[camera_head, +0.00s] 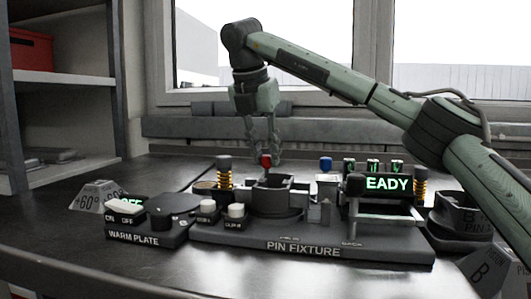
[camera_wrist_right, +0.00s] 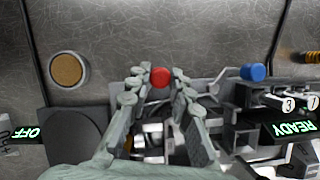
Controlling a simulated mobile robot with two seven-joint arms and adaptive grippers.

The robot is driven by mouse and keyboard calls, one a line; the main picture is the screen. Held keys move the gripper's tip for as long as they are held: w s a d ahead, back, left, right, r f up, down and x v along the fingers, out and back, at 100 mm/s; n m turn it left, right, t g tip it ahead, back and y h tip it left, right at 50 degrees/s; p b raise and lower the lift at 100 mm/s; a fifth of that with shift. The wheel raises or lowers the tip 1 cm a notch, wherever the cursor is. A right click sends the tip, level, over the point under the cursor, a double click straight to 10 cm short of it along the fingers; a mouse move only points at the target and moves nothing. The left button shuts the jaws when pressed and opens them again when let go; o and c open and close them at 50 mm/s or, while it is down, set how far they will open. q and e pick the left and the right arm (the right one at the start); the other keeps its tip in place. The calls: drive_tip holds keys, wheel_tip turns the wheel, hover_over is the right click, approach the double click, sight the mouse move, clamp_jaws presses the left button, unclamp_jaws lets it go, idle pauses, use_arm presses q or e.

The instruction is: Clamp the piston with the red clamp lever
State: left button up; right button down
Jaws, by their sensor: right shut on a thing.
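My right gripper (camera_head: 264,140) reaches down from above the pin fixture (camera_head: 312,246). It is shut on the red knob of the clamp lever (camera_head: 266,160). In the right wrist view the red knob (camera_wrist_right: 160,77) sits between the two fingertips (camera_wrist_right: 158,86). A dark, round-walled holder (camera_head: 275,196) stands on the fixture just below the gripper. I cannot clearly tell the piston apart from this holder, and the fingers cover part of it in the wrist view. My left gripper is not in view.
A blue knob (camera_head: 326,164) and a lit READY display (camera_head: 388,184) stand right of the red knob. The warm plate (camera_head: 150,230) is at the left, its display reading OFF. The front bench is clear.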

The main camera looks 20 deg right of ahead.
drive_tip(key=c, duration=1.4)
unclamp_jaws()
drive_tip(key=shift+o, duration=0.2)
drive_tip(key=shift+r, duration=0.1)
drive_tip(key=v, duration=1.1)
drive_tip(key=shift+r, duration=0.4)
drive_tip(key=shift+s+a, duration=0.1)
